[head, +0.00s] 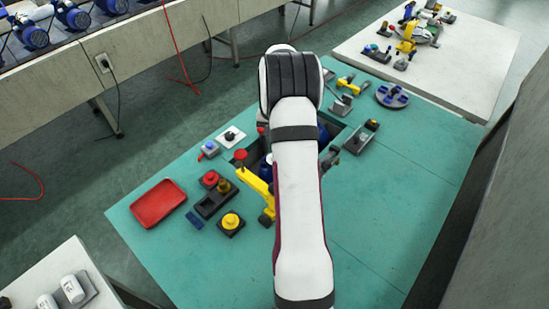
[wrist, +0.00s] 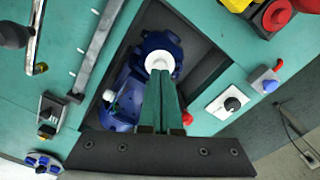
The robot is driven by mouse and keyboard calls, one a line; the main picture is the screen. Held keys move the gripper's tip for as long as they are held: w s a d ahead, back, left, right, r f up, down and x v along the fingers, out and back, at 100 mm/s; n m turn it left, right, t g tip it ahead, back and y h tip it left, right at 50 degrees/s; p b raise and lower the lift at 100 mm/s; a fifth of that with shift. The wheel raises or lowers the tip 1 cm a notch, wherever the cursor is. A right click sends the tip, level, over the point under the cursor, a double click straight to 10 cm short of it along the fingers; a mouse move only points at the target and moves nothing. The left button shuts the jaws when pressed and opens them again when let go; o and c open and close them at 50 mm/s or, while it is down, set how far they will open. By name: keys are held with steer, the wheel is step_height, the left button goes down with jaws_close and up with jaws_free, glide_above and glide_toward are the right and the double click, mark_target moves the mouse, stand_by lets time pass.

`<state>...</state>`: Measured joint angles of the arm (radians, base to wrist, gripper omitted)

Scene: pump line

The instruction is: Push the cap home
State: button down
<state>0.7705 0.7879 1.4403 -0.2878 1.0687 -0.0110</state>
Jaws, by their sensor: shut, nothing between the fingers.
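A blue pump (wrist: 128,88) sits in a dark recess in the green bench, in the wrist view. A round white cap (wrist: 160,60) sits at the top of its blue housing. My gripper (wrist: 160,76) is shut and empty, with its fingertips at the near edge of the cap. I cannot tell whether they touch the cap, or how deep the cap sits. A second small white part (wrist: 109,95) shows on the pump's left side. In the head view my arm hides the gripper and the cap, and only bits of blue show beside it.
A white plate with a black knob (wrist: 231,104) and a red-and-blue switch (wrist: 267,82) lie right of the recess. A grey rail (wrist: 105,42) runs along its left. A red tray (head: 158,203) and a yellow button block (head: 231,222) stand left. The bench's right front (head: 390,220) is clear.

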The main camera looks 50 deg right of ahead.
steer(key=shift+f, duration=1)
stand_by(0.5)
stand_by(0.4)
steer(key=shift+r, duration=3.55)
